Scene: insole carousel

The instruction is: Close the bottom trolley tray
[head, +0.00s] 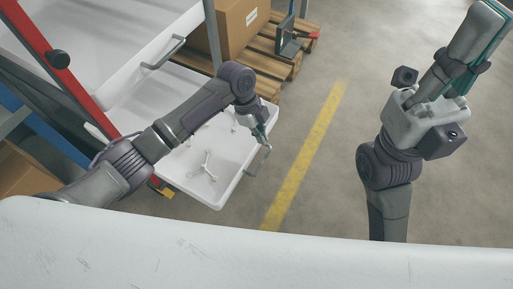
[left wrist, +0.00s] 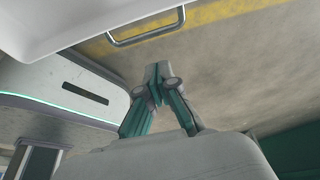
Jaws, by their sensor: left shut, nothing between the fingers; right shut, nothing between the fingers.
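The bottom trolley tray (head: 222,190) is white and pulled out toward the yellow floor line, with several small white branched parts in it. Its grey handle (head: 259,162) is on its outer right edge; it also shows in the left wrist view (left wrist: 148,35), with the tray's white underside or wall (left wrist: 75,22) beside it. My left gripper (head: 261,139) is over the tray's outer edge, close to the handle. In the left wrist view its fingertips (left wrist: 157,72) are together and empty, apart from the handle. My right gripper (head: 490,35) is raised at the far right, shut and empty, away from the trolley.
An upper white tray (head: 110,70) with a handle (head: 163,53) overhangs the bottom one. A red post (head: 62,68) and grey post (head: 212,35) frame the trolley. A carton (head: 230,22) stands on a wooden pallet (head: 270,62). The floor around the yellow line (head: 305,150) is clear.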

